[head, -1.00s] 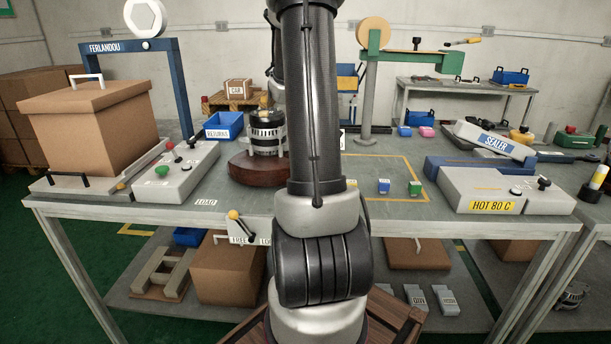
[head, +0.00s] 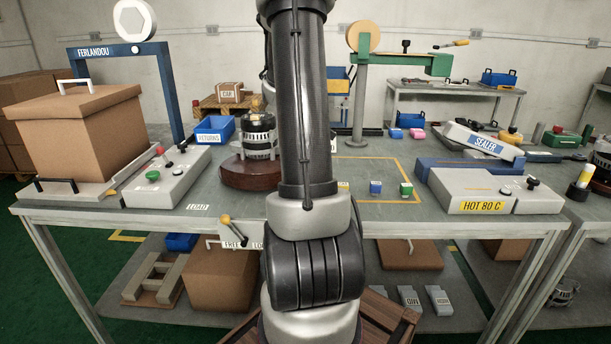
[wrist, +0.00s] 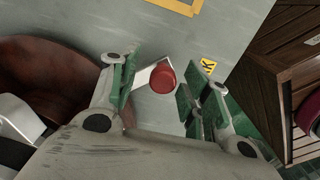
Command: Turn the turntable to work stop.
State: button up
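The turntable is a dark red-brown round disc (head: 238,175) on the bench, left of my arm, with a silver and black alternator (head: 259,137) standing on it. In the wrist view the turntable's rim (wrist: 60,55) fills the left side. A red round knob (wrist: 162,80) on a pale bracket shows between the fingers of my gripper (wrist: 157,86). The green-padded fingers are open, one on each side of the knob; I cannot tell whether they touch it. A yellow label ending in K (wrist: 208,66) lies right of it. My gripper is hidden in the head view.
A yellow-knobbed lever (head: 226,218) sits on a plate reading FREE at the bench front. A control box (head: 168,182) stands left, the HOT 80 C sealer (head: 490,190) right.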

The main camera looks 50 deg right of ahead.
notch_tip(320, 180, up, 12)
dwell(0.6)
dwell(0.5)
